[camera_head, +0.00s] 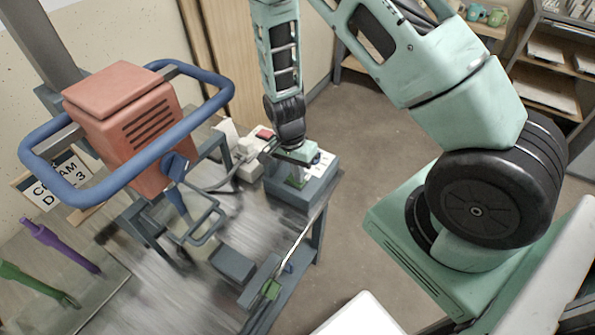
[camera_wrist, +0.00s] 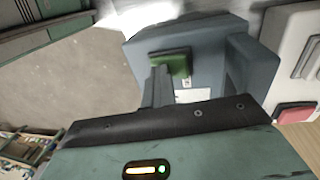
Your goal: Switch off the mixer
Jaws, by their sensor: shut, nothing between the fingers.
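The mixer (camera_head: 135,125) is an orange-red motor box with a blue tubular handle frame, at the left of the head view. My gripper (camera_head: 297,172) is low over a blue-grey box (camera_head: 325,175) on the table's far edge. In the wrist view, the shut fingers (camera_wrist: 160,80) hold nothing and reach a green button (camera_wrist: 170,62) on the blue-grey box (camera_wrist: 203,50); I cannot tell whether they touch it. A red button (camera_wrist: 294,115) on a pale box lies to the right; the head view shows it too (camera_head: 264,134).
A metal-topped table (camera_head: 160,290) carries the mixer's stand and a dark block (camera_head: 233,264). Purple (camera_head: 60,246) and green (camera_head: 40,285) tools lie at the left.

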